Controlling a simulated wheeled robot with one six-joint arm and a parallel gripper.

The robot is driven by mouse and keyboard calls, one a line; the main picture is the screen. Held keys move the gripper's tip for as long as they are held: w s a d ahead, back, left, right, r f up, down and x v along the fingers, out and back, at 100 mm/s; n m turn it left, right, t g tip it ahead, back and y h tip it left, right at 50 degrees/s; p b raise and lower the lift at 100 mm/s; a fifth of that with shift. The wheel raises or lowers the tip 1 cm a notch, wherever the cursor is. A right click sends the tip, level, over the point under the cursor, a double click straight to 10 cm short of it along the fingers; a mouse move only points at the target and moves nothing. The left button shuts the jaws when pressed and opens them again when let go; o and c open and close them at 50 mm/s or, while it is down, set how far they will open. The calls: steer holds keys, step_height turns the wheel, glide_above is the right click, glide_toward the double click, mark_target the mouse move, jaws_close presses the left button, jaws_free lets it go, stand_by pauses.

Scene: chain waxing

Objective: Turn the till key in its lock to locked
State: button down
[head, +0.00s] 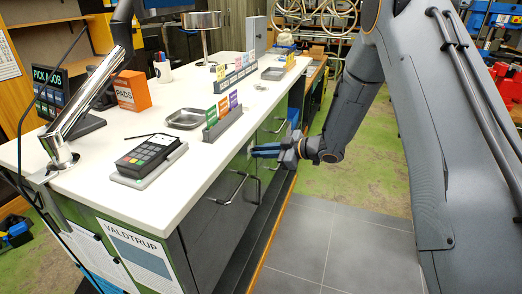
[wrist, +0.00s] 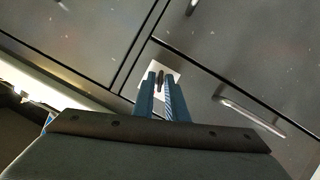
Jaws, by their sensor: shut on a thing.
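The lock's white plate (wrist: 174,76) sits on the dark drawer front in the wrist view. It also shows as a small pale patch at the counter's side in the head view (head: 250,147). The till key (wrist: 160,77) is a small dark piece in front of the plate, between my blue fingertips. My gripper (head: 257,150) reaches level to the drawer front. In the wrist view my gripper (wrist: 161,82) is shut on the key. The fingers hide part of the key, and the keyhole and any lock marks cannot be made out.
A bar handle (wrist: 248,114) stands out from the drawer to the right of the lock. The white counter top (head: 210,165) overhangs above, with a card terminal (head: 148,157) and a card rack (head: 222,122). The grey tiled floor (head: 320,240) beside the counter is clear.

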steer(key=shift+w+m+g+p, duration=0.1)
steer(key=shift+m+g+p, duration=0.4)
steer(key=shift+m+g, duration=0.6)
steer(key=shift+m, duration=0.4)
steer(key=shift+y, duration=0.3)
steer(key=c, duration=2)
jaws_free()
steer(key=shift+b+v, duration=1.2)
steer(key=shift+v, duration=2.75)
